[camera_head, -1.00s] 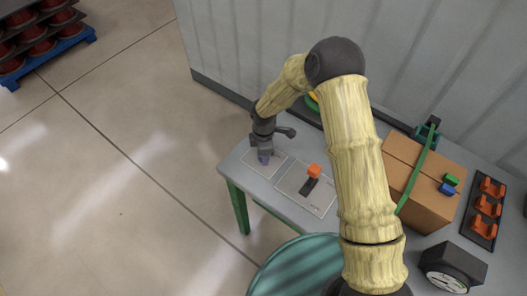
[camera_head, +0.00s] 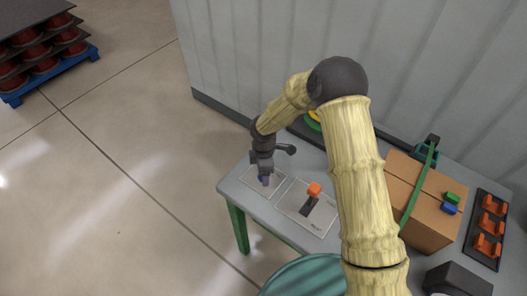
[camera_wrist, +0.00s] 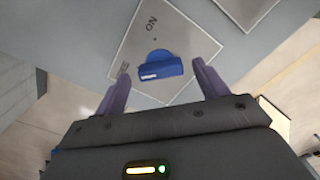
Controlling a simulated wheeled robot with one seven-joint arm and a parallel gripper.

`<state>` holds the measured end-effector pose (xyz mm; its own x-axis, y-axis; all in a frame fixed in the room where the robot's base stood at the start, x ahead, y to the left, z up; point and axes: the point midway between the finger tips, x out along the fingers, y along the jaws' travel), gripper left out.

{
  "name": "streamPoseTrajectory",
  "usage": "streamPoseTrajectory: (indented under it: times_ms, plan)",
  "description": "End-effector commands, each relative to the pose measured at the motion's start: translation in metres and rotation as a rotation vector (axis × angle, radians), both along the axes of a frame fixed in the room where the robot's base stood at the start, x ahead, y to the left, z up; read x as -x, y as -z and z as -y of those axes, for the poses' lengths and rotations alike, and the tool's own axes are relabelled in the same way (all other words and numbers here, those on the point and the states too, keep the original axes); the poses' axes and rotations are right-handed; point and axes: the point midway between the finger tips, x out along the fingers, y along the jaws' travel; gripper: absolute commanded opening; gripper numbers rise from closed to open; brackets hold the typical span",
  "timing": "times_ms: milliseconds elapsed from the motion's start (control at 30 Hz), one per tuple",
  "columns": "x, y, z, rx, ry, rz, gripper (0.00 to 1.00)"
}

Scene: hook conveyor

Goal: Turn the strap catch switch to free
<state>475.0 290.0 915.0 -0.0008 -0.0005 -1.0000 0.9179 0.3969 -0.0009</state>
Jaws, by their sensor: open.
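A blue knob (camera_wrist: 158,66) with a raised bar sits on a pale square plate (camera_wrist: 185,32) in the wrist view. The plate is marked ON at one side, with another small label that I cannot read surely. The plate (camera_head: 252,178) also shows at the table's left end in the head view. My gripper (camera_wrist: 160,85) is open, with one purple finger on each side of the knob in the picture. I cannot tell whether the fingers touch it. In the head view my gripper (camera_head: 264,181) points down over this plate and mostly hides the knob.
An orange-topped lever (camera_head: 314,189) stands on a second plate (camera_head: 325,217) just to the right. A cardboard box (camera_head: 428,222) with a green strap (camera_head: 420,185) stands farther right. Orange hooks (camera_head: 490,225) sit on a dark rack. A teal round object (camera_head: 300,280) is in front.

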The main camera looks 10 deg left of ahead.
Motion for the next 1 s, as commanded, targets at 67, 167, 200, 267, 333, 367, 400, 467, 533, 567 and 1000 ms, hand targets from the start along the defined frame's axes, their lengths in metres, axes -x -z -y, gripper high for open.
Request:
streamPoseTrajectory:
  times_ms: [67,167,200,267,333,367,400,467,533,567,1000]
  plan:
    - [-0.001,-0.011,0.0,-0.003,0.001,0.004,0.73]
    - [-0.001,-0.028,0.0,-0.003,0.001,0.005,0.73]
    - [-0.002,-0.036,0.0,-0.003,0.002,0.005,0.73]
    - [-0.001,-0.048,0.0,-0.002,0.001,0.006,0.73]
    - [-0.001,-0.062,0.0,-0.002,0.002,0.006,0.73]
    - [-0.002,-0.068,0.0,-0.004,0.002,0.006,0.73]
    - [-0.001,-0.076,0.0,-0.002,0.0,0.006,0.73]
    - [-0.002,-0.088,0.0,-0.002,0.002,0.006,0.73]
    - [-0.001,-0.103,0.0,-0.002,0.0,0.006,0.73]
    - [-0.001,-0.108,0.0,-0.003,-0.001,0.005,0.73]
    - [-0.001,-0.164,0.0,-0.001,-0.001,0.002,0.73]
